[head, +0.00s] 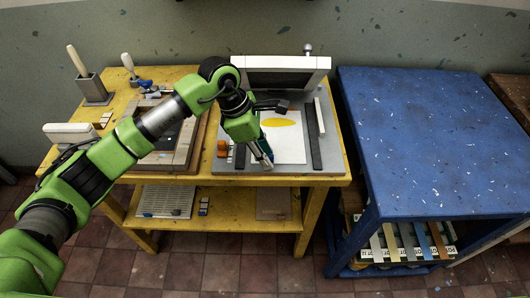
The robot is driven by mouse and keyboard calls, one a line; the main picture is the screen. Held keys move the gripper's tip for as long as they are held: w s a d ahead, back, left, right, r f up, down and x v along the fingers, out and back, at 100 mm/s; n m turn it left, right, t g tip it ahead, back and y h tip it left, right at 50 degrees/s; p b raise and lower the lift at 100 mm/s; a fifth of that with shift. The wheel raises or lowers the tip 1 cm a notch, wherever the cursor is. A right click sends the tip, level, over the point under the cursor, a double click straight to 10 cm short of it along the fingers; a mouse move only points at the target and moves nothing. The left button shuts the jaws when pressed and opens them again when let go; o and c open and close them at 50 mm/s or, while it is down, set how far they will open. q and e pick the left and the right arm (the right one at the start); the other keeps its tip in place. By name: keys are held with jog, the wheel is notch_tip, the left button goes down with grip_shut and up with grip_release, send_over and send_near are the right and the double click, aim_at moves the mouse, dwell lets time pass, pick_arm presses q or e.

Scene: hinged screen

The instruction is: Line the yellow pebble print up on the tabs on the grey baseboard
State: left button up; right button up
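The yellow pebble print (288,142), a white sheet with a yellow oval shape near its top, lies on the grey baseboard (334,160) on the yellow table. The hinged screen (285,78) stands raised at the back of the baseboard. My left gripper (265,160) points down at the lower left edge of the sheet. It is too small to tell whether its fingers are open or grip the sheet. The arm hides part of the sheet's left side. The tabs cannot be made out. My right gripper is not in view.
A dark strip (313,137) runs beside the sheet's right edge, with a white bar (320,115) next to it. A wooden frame and tools fill the table's left. The blue table (430,140) at right has a clear top.

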pick_arm(q)
jog(key=shift+r, duration=0.1)
jog(key=shift+r+p, duration=1.3)
jog(key=shift+r, duration=2.1)
